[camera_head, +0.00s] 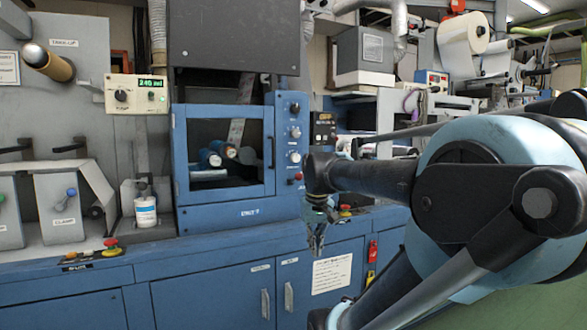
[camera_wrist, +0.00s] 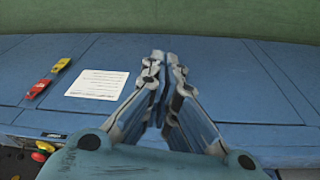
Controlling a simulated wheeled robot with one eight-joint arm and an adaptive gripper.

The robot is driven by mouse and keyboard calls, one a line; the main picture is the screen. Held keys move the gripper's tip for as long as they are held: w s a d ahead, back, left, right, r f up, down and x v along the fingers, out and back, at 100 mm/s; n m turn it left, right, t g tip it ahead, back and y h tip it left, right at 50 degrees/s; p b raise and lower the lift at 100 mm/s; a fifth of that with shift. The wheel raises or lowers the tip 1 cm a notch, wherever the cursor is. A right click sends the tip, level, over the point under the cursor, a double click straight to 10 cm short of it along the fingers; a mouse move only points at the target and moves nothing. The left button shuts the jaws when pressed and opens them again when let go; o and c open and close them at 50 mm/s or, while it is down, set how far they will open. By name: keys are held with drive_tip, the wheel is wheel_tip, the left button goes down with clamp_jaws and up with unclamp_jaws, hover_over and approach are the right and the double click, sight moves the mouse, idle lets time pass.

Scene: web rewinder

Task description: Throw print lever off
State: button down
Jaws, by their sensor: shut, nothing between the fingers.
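I cannot read a label for the print lever in either view. At the left of the head view, a lever with a blue knob (camera_head: 71,191) stands on a grey plate marked CLAMP. A green knob (camera_head: 2,199) shows at the picture's left edge, its plate partly cut off. Two black handles, one of them here (camera_head: 72,148), stick out above these plates. My gripper (camera_head: 316,246) hangs pointing down in front of the blue cabinet, well right of the levers. In the wrist view my gripper (camera_wrist: 166,58) is shut and empty, with the cabinet front behind it.
A blue-framed window unit (camera_head: 224,155) with knobs (camera_head: 294,132) stands on the blue cabinet (camera_head: 212,298). A white bottle (camera_head: 146,210) and a red button (camera_head: 110,242) are left of it. A paper notice (camera_wrist: 98,84) and red and yellow tags (camera_wrist: 38,89) are on the cabinet front.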

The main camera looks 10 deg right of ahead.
drive_tip(key=w+a+r+n, duration=0.2)
drive_tip(key=w+r, duration=2.7)
drive_tip(key=w, duration=0.1)
drive_tip(key=shift+w+a+r+n+g+h, duration=0.2)
drive_tip(key=shift+w+r+n+g+h, duration=0.1)
drive_tip(key=shift+w+h, duration=0.1)
hover_over(295, 179)
wheel_tip(295, 179, down, 10)
drive_tip(key=shift+a, duration=0.25)
drive_tip(key=shift+s+f, duration=0.1)
drive_tip(key=shift+s, duration=0.05)
